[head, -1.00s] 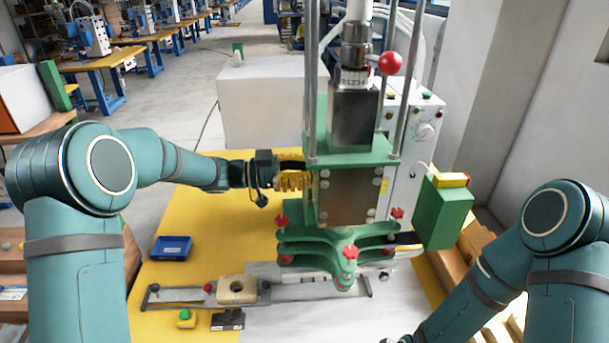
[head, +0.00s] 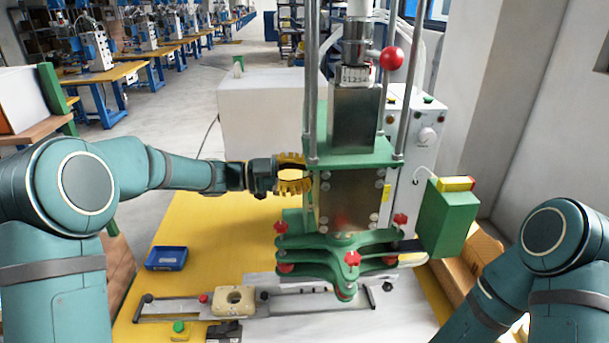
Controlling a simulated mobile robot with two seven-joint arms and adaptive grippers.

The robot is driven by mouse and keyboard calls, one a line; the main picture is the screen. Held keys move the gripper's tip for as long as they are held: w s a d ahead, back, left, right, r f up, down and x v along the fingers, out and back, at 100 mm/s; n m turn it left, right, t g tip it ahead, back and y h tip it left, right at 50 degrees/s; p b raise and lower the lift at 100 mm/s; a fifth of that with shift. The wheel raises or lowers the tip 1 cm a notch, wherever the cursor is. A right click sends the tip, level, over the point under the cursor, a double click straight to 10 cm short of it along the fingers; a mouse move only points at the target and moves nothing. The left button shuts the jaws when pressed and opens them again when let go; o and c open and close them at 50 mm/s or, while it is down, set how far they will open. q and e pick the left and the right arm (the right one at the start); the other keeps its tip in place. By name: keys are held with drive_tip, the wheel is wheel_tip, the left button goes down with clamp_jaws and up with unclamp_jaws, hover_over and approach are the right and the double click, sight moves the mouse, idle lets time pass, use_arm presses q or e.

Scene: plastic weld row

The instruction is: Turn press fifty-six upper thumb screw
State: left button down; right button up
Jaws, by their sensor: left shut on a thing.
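The press (head: 347,145) is a green and steel machine on a yellow table, with a red ball knob (head: 391,59) near its top. My left gripper (head: 300,173) has yellow toothed fingers and is at the left side of the press's green upper block. It is shut on a small part there, apparently the upper thumb screw, which the fingers mostly hide. Several red star knobs, such as one at the front (head: 352,258), sit on the green lower plates. My right arm is at the lower right, its gripper out of the picture.
A blue tray (head: 166,258) sits on the yellow table (head: 215,222) at left. A rail with a cream block (head: 235,300) lies in front. A green box (head: 446,220) and a white control cabinet (head: 424,125) stand right of the press. The table left of the press is mostly clear.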

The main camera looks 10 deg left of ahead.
use_arm(q)
drive_tip(key=c, duration=0.8)
unclamp_jaws()
drive_tip(key=shift+o, duration=0.2)
drive_tip(key=shift+r, duration=0.1)
use_arm(e)
drive_tip(key=shift+r, duration=0.1)
